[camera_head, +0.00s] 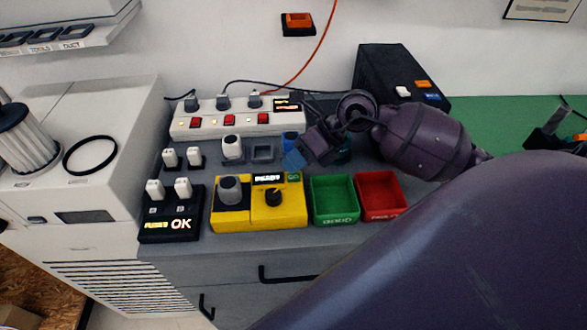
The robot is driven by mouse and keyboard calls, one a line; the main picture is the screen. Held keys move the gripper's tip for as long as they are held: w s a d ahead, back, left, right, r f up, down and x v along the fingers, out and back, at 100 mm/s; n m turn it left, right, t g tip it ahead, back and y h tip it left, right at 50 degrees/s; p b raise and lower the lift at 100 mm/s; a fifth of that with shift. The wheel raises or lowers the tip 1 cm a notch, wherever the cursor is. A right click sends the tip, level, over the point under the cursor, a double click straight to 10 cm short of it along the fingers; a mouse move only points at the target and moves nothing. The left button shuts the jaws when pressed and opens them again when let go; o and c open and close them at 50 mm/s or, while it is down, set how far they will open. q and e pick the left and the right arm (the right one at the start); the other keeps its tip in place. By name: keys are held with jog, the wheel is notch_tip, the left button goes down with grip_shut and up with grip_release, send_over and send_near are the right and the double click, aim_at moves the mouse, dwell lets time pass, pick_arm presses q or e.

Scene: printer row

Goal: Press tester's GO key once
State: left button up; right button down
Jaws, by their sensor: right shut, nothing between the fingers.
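The yellow tester (284,215) sits on the grey cabinet top, with a grey round-topped piece (229,189) on its left part. A small lit display on its back edge seems to read READY, and a black knob (273,197) stands below it. A small green key (293,178) shows at its back right corner; its label is too small to read. I cannot tell whether the tips touch anything. My left gripper is not in view.
A green tray (335,219) and a red tray (382,216) stand right of the tester. A power strip (213,128) with red switches and plugs lies behind. A black box (378,62) stands at the back.

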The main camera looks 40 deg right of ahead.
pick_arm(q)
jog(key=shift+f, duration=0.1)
pick_arm(e)
jog(key=shift+f, duration=0.1)
jog(key=shift+f, duration=0.25)
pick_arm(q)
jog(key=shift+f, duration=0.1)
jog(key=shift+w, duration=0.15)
pick_arm(e)
jog(key=shift+f, duration=0.1)
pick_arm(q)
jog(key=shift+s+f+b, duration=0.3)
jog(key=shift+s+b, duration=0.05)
pick_arm(e)
jog(key=shift+f, duration=0.35)
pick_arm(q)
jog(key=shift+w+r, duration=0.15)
pick_arm(e)
jog(key=shift+r, duration=0.1)
dwell(0.3)
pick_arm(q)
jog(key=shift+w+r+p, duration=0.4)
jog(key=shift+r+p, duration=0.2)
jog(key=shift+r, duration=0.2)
pick_arm(e)
jog(key=shift+r, duration=0.75)
